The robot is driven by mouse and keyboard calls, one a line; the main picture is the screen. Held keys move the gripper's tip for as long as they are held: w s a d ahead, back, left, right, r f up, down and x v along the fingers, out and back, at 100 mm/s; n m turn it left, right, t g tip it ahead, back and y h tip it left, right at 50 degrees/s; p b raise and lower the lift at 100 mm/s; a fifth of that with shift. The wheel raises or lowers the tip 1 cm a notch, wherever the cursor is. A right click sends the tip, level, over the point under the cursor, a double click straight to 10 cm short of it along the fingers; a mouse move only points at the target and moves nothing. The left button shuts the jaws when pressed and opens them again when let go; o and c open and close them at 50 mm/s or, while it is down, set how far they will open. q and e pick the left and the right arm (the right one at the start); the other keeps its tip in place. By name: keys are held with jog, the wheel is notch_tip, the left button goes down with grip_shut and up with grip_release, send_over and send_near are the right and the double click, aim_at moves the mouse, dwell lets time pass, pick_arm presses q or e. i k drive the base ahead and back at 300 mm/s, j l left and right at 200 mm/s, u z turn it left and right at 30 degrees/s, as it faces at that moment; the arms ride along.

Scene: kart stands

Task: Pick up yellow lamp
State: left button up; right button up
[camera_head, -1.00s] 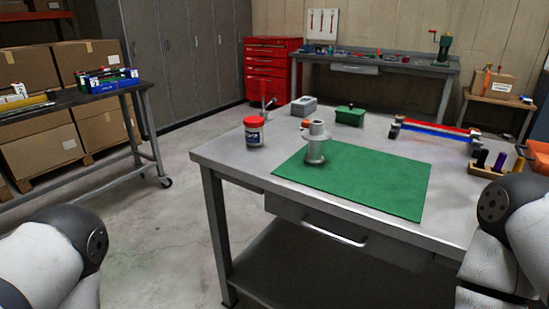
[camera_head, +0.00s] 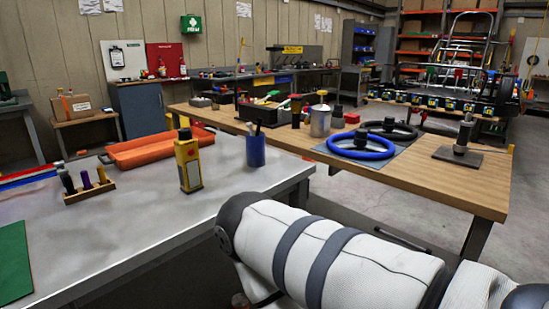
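A yellow upright object (camera_head: 188,163) with a black top and a dark label stands on the grey metal table (camera_head: 225,195), left of the middle of the view. It is the closest match to the yellow lamp, but I cannot tell whether it is a lamp or a bottle. Nothing touches it. My white and grey right arm crosses the lower right of the view, in front of the tables. Neither gripper shows in this view.
A blue cup (camera_head: 255,151) with pens stands to the right of the yellow object. An orange tray (camera_head: 150,149) lies behind it, and a small marker rack (camera_head: 92,192) to its left. A wooden table (camera_head: 440,185) bears blue (camera_head: 372,152) and black rings.

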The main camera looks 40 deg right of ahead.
aim_at(190, 169)
jog(key=z, duration=0.85)
